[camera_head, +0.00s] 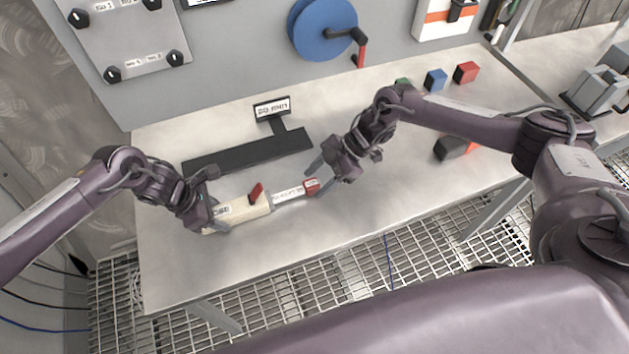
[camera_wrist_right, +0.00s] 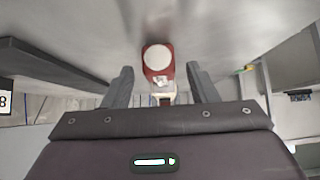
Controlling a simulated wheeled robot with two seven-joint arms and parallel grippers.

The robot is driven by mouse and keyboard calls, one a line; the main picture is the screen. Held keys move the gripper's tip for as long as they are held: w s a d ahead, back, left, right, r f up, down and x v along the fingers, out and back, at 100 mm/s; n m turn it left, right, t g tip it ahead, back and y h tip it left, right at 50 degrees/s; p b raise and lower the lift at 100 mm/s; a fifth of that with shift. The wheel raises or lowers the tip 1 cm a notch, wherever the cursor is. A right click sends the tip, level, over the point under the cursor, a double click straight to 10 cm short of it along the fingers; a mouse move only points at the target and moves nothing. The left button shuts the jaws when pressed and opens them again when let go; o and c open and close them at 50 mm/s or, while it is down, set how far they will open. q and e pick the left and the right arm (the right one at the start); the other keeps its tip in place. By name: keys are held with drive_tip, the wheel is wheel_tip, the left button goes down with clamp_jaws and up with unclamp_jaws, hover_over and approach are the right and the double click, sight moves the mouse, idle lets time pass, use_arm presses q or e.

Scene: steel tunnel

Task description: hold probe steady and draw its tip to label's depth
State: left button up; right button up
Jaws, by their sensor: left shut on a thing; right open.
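The probe (camera_head: 240,210) has a cream body, a small red lever on top, a pale labelled shaft and a red tip (camera_head: 312,186) at its right end. It lies level, low over or on the table. My left gripper (camera_head: 207,212) is shut on the cream body at its left end. My right gripper (camera_head: 319,177) is open, its fingers either side of the red tip. In the right wrist view the red tip with its pale round end (camera_wrist_right: 158,60) sits between the open fingers, apart from both. The label (camera_head: 272,108) stands behind on a black stand; its text is too small to read surely.
A long black bar (camera_head: 248,152) lies behind the probe. Green, blue (camera_head: 436,79) and red (camera_head: 466,72) blocks sit at the back right. A dark block with a red end (camera_head: 452,147) lies under my right arm. A blue reel (camera_head: 322,28) hangs on the wall. The table front is clear.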

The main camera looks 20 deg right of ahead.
use_arm(q)
drive_tip(key=shift+s, duration=0.1)
use_arm(e)
drive_tip(key=v, duration=1)
drive_tip(key=shift+d, duration=0.15)
drive_tip(key=shift+r, duration=0.1)
use_arm(q)
drive_tip(key=o, duration=1.2)
drive_tip(key=shift+d, duration=0.1)
drive_tip(key=shift+c, duration=0.2)
drive_tip(key=shift+r, duration=0.1)
